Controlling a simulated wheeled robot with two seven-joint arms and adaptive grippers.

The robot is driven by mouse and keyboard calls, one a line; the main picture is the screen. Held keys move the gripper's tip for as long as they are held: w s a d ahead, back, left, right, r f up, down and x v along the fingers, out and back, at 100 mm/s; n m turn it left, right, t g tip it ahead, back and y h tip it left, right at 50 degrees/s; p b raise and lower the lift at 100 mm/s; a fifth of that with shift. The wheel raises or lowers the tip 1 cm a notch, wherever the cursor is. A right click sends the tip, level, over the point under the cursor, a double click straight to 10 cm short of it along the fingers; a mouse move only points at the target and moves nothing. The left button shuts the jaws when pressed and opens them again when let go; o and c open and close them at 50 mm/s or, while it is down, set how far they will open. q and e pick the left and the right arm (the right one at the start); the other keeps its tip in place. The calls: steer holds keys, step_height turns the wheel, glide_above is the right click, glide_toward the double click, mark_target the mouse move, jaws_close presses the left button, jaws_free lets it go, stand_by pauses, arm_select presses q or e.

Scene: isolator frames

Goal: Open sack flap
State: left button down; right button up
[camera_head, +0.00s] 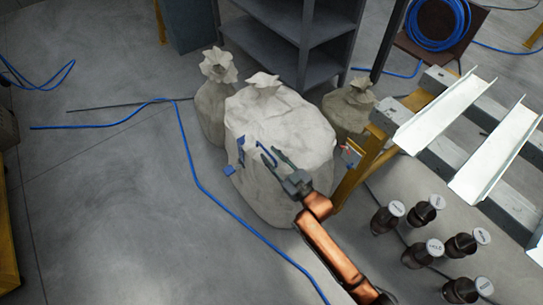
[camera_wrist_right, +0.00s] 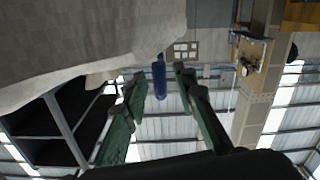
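A large pale sack (camera_head: 300,135) with a gathered top (camera_head: 262,84) stands on the floor in the middle of the head view. Small blue pieces (camera_head: 241,148) show against its front; whether they belong to a flap is unclear. My right gripper (camera_head: 277,160) is in front of the sack, at the end of an orange arm. In the right wrist view, the green fingers of this gripper (camera_wrist_right: 162,82) are apart. A blue strip (camera_wrist_right: 159,70) shows between their tips, with the sack cloth (camera_wrist_right: 80,40) above left. Contact is unclear. My left gripper is not in view.
Smaller sacks stand at left (camera_head: 210,108) and right (camera_head: 350,112). A grey shelf (camera_head: 300,35) is behind. A yellow-legged bench (camera_head: 357,172) and several dark bottles (camera_head: 423,212) are at right. A blue cable (camera_head: 190,160) crosses the floor at left.

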steer(key=shift+c, duration=0.3)
jaws_close()
stand_by(0.5)
